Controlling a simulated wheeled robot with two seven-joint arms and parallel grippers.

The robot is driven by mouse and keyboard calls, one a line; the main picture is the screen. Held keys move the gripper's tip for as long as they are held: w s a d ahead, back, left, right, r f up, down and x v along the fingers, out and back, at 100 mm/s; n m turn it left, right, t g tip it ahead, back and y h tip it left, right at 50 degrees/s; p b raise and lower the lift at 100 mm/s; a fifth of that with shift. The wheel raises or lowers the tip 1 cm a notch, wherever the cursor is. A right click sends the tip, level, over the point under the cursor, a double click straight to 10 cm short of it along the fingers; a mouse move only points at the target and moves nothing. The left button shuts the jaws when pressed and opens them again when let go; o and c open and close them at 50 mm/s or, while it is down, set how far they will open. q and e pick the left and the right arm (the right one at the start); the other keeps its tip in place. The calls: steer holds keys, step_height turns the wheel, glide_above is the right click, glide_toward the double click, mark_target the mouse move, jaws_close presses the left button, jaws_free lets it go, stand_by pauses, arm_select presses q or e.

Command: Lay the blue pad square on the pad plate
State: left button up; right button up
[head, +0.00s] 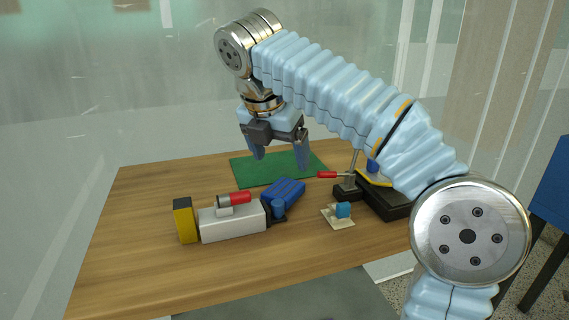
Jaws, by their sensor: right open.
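A small blue block (343,210), which looks like the blue pad, sits on a small beige plate (338,222) on the table, right of centre. A small pale piece shows beside it on the plate. I cannot tell if this is the pad plate, or whether the block lies flat and square. My right gripper (280,160) is open and empty, fingers pointing down, in front of the green mat in the picture. It is up and to the left of the blue block, well apart from it. My left gripper is not in view.
A green mat (250,172) lies at the back. A blue ribbed block (287,190), a grey box with a red cylinder (233,222) and a yellow-black block (184,220) stand left of centre. A dark fixture (384,204) with a red-handled lever stands right, partly behind my arm. The front left is clear.

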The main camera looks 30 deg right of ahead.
steer(key=shift+o, duration=0.5)
steer(key=a+v, duration=0.1)
steer(key=v, duration=0.5)
steer(key=b, duration=0.1)
glide_above(283, 188)
steer(key=a, duration=0.2)
steer(key=f, duration=0.8)
steer(key=shift+s+d, duration=0.15)
steer(key=shift+s, duration=0.1)
steer(key=x, duration=0.2)
steer(key=s+b+x, duration=0.1)
steer(key=x, duration=0.1)
steer(key=shift+w+f, duration=0.1)
steer(key=shift+f, duration=0.25)
steer(key=shift+w+f, duration=0.15)
steer(key=shift+f, duration=0.2)
steer(key=c, duration=1.2)
steer(key=shift+c, duration=0.2)
steer(key=shift+r, duration=0.15)
